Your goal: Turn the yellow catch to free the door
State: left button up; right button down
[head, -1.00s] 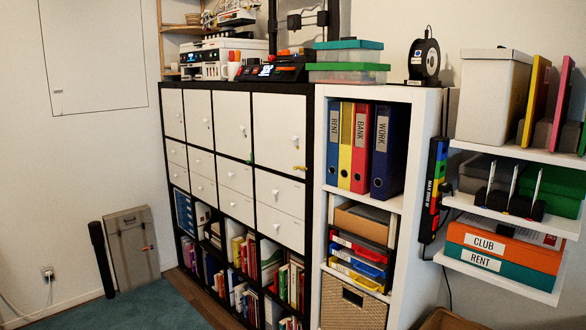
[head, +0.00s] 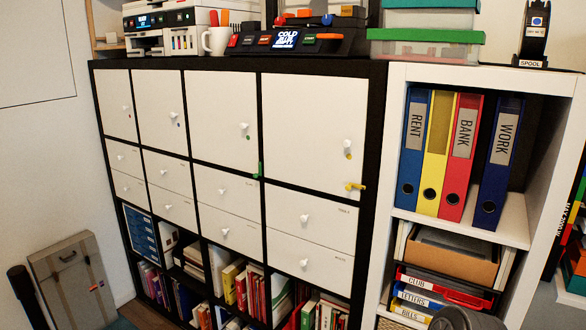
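The yellow catch (head: 355,187) is a small bar at the lower right corner of the rightmost white upper door (head: 308,118). It lies roughly level, across the door's lower corner near the dark frame. The door is shut and has a white knob (head: 347,145) with a yellowish mark, above the catch. A green catch (head: 258,169) sits at the lower right corner of the neighbouring door (head: 220,118) and stands roughly upright. Neither of my grippers shows in the head view, and nothing touches the yellow catch.
A white shelf (head: 398,77) with upright binders (head: 462,150) and trays stands right of the dark cabinet (head: 376,120). A printer (head: 160,27), a mug (head: 216,40) and boxes (head: 425,48) stand on top. A dark rounded part, unclear, shows at the bottom right. The space before the doors is clear.

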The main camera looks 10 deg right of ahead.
aim_at(347, 188)
jog(key=i+j, duration=0.4)
jog(key=j, duration=0.15)
jog(key=i+j+z, duration=0.1)
jog(key=i+j, duration=0.35)
jog(key=j, duration=0.1)
